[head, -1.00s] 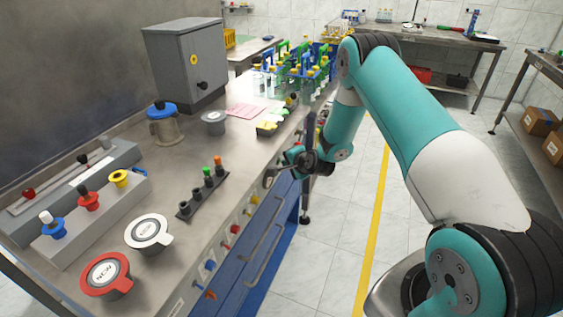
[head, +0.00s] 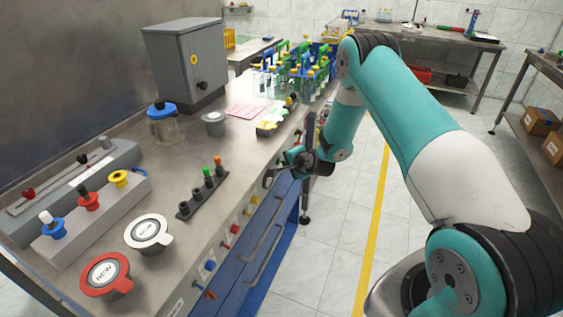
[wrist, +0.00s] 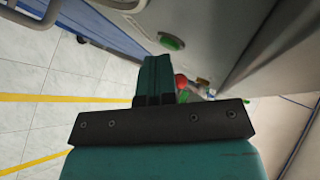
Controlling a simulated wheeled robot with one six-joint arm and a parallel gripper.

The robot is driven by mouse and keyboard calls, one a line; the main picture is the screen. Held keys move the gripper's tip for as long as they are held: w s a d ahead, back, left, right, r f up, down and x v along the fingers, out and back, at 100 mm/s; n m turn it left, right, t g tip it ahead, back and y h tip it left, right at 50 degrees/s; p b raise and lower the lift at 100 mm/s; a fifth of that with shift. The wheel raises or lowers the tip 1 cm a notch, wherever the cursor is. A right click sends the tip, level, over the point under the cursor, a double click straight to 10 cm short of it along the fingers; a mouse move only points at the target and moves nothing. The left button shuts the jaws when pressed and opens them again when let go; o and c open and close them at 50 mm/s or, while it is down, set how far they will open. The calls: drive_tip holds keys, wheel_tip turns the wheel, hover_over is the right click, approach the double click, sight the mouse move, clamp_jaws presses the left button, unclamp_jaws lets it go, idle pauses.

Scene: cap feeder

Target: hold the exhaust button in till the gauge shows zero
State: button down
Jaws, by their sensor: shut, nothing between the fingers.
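My gripper (head: 270,177) is at the front edge of the steel bench (head: 185,157), pointing at its front panel. It also shows in the wrist view (wrist: 154,72), where its fingers are together and empty. In the wrist view a green button (wrist: 171,42) lies just beyond the fingertips and a red knob (wrist: 181,82) shows just right of the fingers. I cannot tell which control is the exhaust button, or whether the fingers touch one. I cannot make out a gauge in either view.
More controls, including a red one (head: 236,229), line the bench front above blue drawers (head: 247,247) with bar handles. On top stand a grey cabinet (head: 186,60), a blue-lidded jar (head: 164,127) and a dark strip of coloured pegs (head: 202,194).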

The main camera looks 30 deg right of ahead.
drive_tip(key=shift+w+a+r, duration=0.2)
drive_tip(key=shift+w+r, duration=0.05)
drive_tip(key=shift+s+d+f, duration=0.15)
drive_tip(key=shift+s+d, duration=0.25)
drive_tip(key=shift+s, duration=0.1)
drive_tip(key=shift+s+d+b, duration=0.25)
drive_tip(key=shift+s+d, duration=0.55)
drive_tip(key=shift+s, duration=0.2)
drive_tip(key=shift+s+d+b, duration=0.25)
drive_tip(key=shift+s+d, duration=0.5)
drive_tip(key=shift+s, duration=0.25)
